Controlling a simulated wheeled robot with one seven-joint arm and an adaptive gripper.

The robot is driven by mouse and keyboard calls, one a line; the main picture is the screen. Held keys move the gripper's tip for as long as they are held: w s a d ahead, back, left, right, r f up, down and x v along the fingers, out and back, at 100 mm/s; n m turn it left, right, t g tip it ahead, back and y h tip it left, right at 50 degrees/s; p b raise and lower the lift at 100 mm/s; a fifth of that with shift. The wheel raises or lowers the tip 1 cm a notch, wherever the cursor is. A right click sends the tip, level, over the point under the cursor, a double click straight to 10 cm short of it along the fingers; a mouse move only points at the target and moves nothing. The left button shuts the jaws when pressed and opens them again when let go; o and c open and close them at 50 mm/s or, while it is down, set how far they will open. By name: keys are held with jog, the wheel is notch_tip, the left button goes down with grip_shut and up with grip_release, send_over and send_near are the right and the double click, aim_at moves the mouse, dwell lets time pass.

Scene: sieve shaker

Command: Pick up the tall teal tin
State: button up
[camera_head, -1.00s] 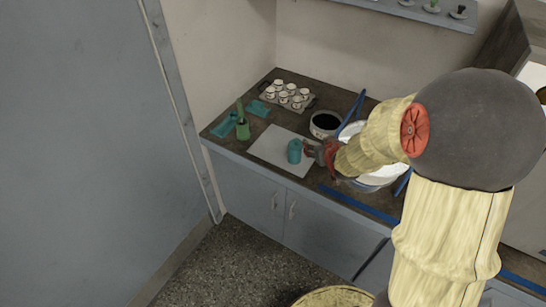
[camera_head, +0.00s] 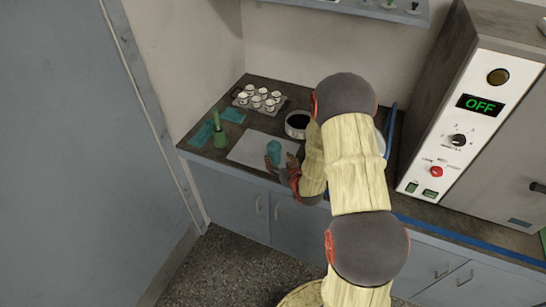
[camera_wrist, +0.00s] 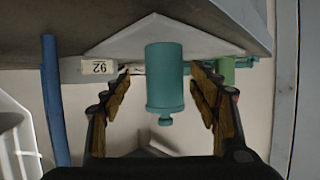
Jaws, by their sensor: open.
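The teal tin (camera_head: 273,152) stands upright on a white board (camera_head: 246,150) on the counter. In the wrist view, which looks upside down, the tin (camera_wrist: 164,75) has a small knob on its lid and appears in the middle between my two fingers. My gripper (camera_wrist: 160,82) is open, with a visible gap on each side of the tin. In the head view my gripper (camera_head: 291,172) is just to the near right of the tin, partly hidden by my arm. I cannot tell how far the fingers reach along the tin.
A green container (camera_head: 220,138) and teal trays (camera_head: 202,133) are left of the board. A rack of white cups (camera_head: 259,99) and a dark-filled bowl (camera_head: 297,124) stand behind. A large machine reading OFF (camera_head: 480,103) is at right. A small block marked 92 (camera_wrist: 99,67) shows in the wrist view.

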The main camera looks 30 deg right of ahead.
aim_at(276, 158)
jog(key=x, duration=0.2)
jog(key=b+x, duration=0.1)
jog(key=shift+w+a+f, duration=0.2)
jog(key=shift+w+a, duration=0.1)
jog(key=shift+w+d+f, duration=0.1)
jog(key=shift+w+f, duration=0.1)
jog(key=shift+w, duration=0.3)
jog(key=shift+r, duration=0.1)
jog(key=shift+c, duration=0.6)
jog(key=c, duration=1.1)
jog(key=shift+c, duration=0.2)
